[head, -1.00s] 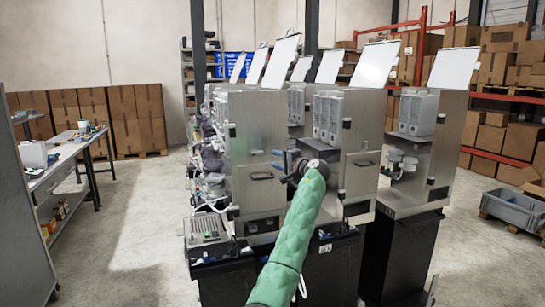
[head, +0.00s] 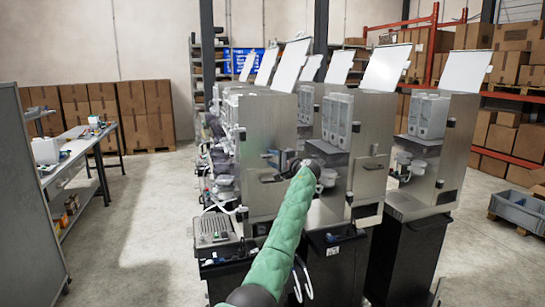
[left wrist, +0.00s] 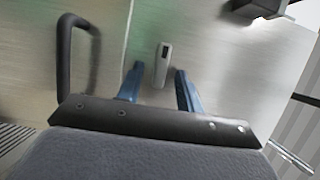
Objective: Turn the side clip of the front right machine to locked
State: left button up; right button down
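Several steel dispensers stand in a row; the three nearest are a left one (head: 262,120), a middle one (head: 376,125) and a right one (head: 455,135). I cannot tell for sure which is the task's front right machine. My left gripper (head: 274,159) is at the side panel of the left one, above its dark handle. In the left wrist view the blue fingers (left wrist: 158,85) are open, one on each side of a small grey clip (left wrist: 162,64), with visible gaps. The clip is nearly upright in that view, slightly tilted. My right gripper is not in view.
The black bar handle (left wrist: 72,50) is close to the left finger in the left wrist view. A dark block (left wrist: 262,8) sits at its top right. A workbench (head: 75,152) stands left, with clear floor (head: 135,225) between. A grey crate (head: 518,210) is at right.

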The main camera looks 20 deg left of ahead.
pick_arm(q)
jog(key=shift+w+a+f, duration=0.1)
jog(key=shift+a, duration=0.25)
grip_shut()
